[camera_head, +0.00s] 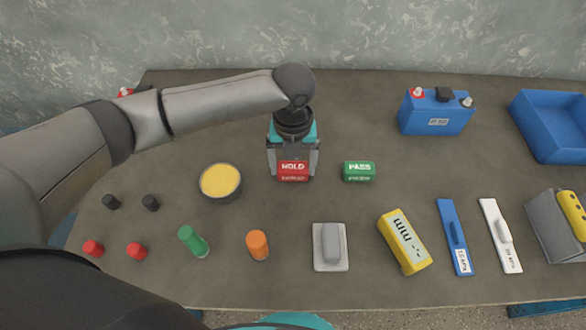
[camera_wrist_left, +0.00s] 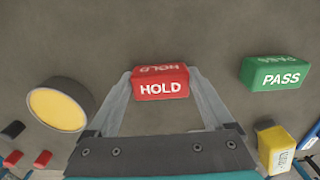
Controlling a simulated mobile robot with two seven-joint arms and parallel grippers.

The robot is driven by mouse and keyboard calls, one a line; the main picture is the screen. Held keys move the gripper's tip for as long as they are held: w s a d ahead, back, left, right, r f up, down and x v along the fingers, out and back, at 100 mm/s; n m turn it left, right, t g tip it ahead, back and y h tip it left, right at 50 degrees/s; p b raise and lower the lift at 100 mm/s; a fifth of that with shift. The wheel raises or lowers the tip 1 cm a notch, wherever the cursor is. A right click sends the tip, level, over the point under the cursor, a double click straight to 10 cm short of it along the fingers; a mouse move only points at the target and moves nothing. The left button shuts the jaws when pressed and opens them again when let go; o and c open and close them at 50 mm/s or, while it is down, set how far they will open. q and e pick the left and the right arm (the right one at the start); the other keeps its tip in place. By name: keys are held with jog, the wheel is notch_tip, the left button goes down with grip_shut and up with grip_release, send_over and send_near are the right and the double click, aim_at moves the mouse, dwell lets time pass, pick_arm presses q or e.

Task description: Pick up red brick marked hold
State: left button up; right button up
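The red brick marked HOLD (camera_head: 293,171) stands on the dark table, just left of a green brick marked PASS (camera_head: 359,171). My left gripper (camera_head: 293,168) points down over it, one finger along each side. In the left wrist view the red brick (camera_wrist_left: 161,84) sits between the two fingertips (camera_wrist_left: 162,78), with no clear gap on either side, so the gripper looks shut on it. The brick seems to be at table height. The green brick (camera_wrist_left: 274,75) lies to the right there. My right gripper is not in view.
A round yellow-topped tin (camera_head: 221,182) stands left of the gripper. A blue battery (camera_head: 435,113) and a blue bin (camera_head: 552,120) are at the back right. Along the front are a green cylinder (camera_head: 193,241), an orange cylinder (camera_head: 257,245) and a yellow meter (camera_head: 404,241).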

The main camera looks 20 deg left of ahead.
pick_arm(q)
jog(key=c, duration=0.9)
jog(key=shift+r, duration=0.15)
